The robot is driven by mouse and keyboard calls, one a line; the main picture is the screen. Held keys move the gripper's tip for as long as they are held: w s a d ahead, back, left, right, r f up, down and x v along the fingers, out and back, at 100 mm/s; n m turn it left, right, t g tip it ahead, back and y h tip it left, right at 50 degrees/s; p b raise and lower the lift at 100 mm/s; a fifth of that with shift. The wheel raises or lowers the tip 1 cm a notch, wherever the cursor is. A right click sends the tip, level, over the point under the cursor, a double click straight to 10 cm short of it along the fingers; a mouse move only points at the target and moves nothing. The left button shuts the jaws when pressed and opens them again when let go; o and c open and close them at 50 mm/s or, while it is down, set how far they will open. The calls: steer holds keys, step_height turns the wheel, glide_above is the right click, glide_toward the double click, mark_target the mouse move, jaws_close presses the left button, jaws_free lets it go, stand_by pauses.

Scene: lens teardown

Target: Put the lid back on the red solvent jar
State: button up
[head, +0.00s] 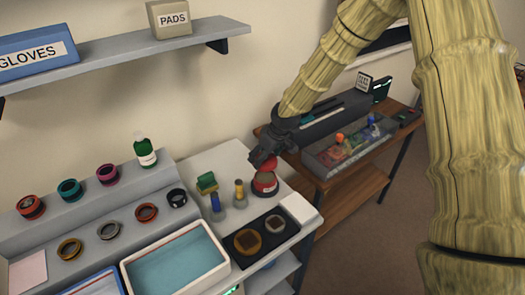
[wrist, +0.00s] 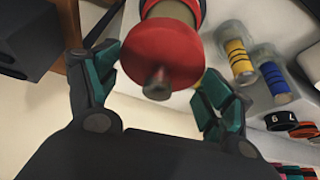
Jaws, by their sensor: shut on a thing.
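The red solvent jar (head: 265,185) stands near the right edge of the white bench, with a pale band visible at its top. My gripper (head: 262,162) is above the jar, shut on the red lid (head: 269,165). In the wrist view the round red lid (wrist: 160,55) with its grey knob lies between the teal-padded fingers of my gripper (wrist: 158,88). Part of the jar (wrist: 182,10) shows behind the lid at the top of that view. I cannot tell whether lid and jar touch.
Blue-banded (head: 216,204) and yellow-banded (head: 239,192) bottles stand close left of the jar. A black tray (head: 233,252) with round parts lies in front. A clear bin (head: 345,158) stands on the wooden table (head: 335,185) to the right. A shelf (head: 130,52) hangs above left.

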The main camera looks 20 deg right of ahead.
steer(key=shift+s+f+b, duration=0.15)
steer(key=shift+s+b, duration=0.15)
steer(key=shift+s, duration=0.1)
steer(key=x, duration=0.1)
steer(key=b+x, duration=0.1)
steer(key=shift+d+f, duration=0.15)
steer(key=shift+f, duration=0.25)
steer(key=shift+s+f+b, duration=0.25)
steer(key=shift+f+b, duration=0.4)
steer(key=shift+b, duration=0.1)
steer(key=shift+w+f+b, duration=0.1)
steer(key=shift+f+b, duration=0.25)
steer(key=shift+f, duration=0.6)
steer(key=shift+r+p, duration=0.15)
steer(key=shift+p, duration=0.25)
stand_by(1.3)
steer(key=o, duration=1)
steer(key=shift+c, duration=0.2)
